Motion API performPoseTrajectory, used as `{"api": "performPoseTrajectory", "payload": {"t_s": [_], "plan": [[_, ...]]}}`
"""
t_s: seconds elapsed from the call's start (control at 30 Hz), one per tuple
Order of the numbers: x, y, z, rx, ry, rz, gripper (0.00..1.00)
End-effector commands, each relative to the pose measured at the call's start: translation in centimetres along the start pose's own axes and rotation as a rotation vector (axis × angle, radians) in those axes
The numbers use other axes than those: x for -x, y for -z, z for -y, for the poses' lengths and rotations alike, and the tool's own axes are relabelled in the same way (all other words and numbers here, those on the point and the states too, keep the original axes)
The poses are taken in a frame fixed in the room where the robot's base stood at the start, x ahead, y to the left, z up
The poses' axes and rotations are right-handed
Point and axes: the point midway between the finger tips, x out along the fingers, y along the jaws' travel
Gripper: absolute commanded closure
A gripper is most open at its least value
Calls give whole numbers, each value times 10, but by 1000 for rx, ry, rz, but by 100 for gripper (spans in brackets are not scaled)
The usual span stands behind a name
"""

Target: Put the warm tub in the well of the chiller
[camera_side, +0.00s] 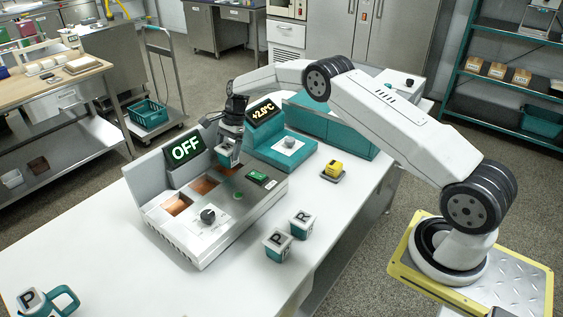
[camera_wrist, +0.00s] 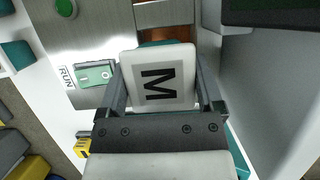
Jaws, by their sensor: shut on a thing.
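My gripper (camera_side: 230,140) is shut on a tub with an M on its white lid (camera_wrist: 158,85). In the side view this tub (camera_side: 227,158) shows a teal lower part between the fingers. It is at the rear right well of the grey machine (camera_side: 222,226) with the OFF display; I cannot tell whether its base is inside or just above. Copper-coloured wells (camera_side: 176,204) show to its left. A teal-and-white unit (camera_side: 283,158) with a lit temperature display stands behind it.
A yellow block (camera_side: 333,168) sits on a dark pad at right. A green button and a RUN switch (camera_wrist: 95,76) are beside the wells.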

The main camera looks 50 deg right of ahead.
Motion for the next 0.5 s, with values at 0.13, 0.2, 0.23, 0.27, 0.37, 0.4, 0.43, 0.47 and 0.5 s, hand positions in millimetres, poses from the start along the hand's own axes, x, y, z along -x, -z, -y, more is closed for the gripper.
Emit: {"api": "performPoseTrajectory", "payload": {"t_s": [0.13,0.2,0.23,0.27,0.37,0.4,0.43,0.47,0.5], "plan": [[-1,0,2,1,1,0,96],[0,0,2,1,1,0,96],[-1,0,2,1,1,0,96],[-1,0,2,1,1,0,96],[-3,1,3,1,2,0,96],[-4,2,4,0,1,0,96],[-5,2,5,0,1,0,96],[-6,3,6,1,2,0,96],[-8,4,7,1,2,0,96]]}}
